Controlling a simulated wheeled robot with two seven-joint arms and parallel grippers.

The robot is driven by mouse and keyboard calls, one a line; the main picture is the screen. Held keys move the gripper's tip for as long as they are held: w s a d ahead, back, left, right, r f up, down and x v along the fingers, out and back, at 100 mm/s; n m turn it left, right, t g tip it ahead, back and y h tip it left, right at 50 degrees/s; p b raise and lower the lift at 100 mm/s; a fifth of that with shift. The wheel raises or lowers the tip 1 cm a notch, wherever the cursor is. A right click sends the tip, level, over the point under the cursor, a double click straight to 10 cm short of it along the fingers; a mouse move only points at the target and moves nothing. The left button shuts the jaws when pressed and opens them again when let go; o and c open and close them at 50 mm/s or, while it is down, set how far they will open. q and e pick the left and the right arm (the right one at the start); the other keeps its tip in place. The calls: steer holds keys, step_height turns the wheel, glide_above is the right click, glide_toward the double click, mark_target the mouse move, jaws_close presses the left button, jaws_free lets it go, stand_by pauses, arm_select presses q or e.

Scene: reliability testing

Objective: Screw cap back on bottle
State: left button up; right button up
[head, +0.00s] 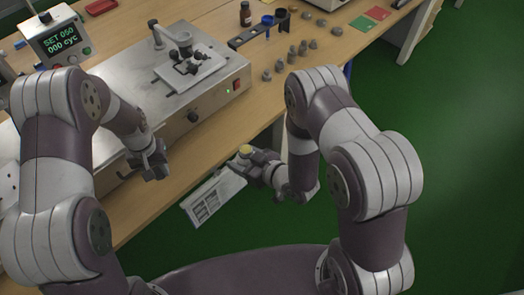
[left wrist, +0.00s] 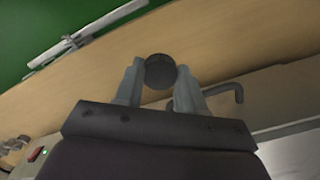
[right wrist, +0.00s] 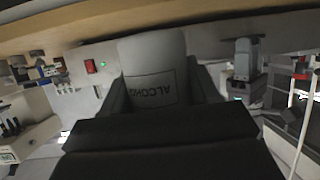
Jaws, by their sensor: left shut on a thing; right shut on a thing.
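In the head view a yellowish top (head: 245,149) shows at that gripper; details of the neck are too small to tell. The cap and bottle are well apart.
A grey machine (head: 185,95) with a red switch stands on the wooden table (head: 262,110). A display unit (head: 55,38) is at the left. A brown bottle (head: 245,14) and several grey pieces are farther back. A white printed panel (head: 212,197) shows below my right gripper.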

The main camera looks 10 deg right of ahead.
stand_by(0.4)
arm_select(q)
steer(key=w+d+r+m, duration=0.1)
steer(key=d+r+m, duration=0.1)
steer(key=d+r, duration=0.3)
steer(key=d+r+m, duration=0.2)
steer(key=d+r, duration=0.1)
steer(key=d, duration=0.5)
step_height(320, 180, up, 8)
steer(key=f+m, duration=0.1)
steer(key=m, duration=0.2)
glide_above(242, 150)
steer(key=shift+d+r, duration=0.1)
steer(key=shift+r, duration=0.15)
steer(key=shift+f, duration=0.1)
steer(key=shift+f, duration=1.95)
steer(key=shift+f, duration=0.1)
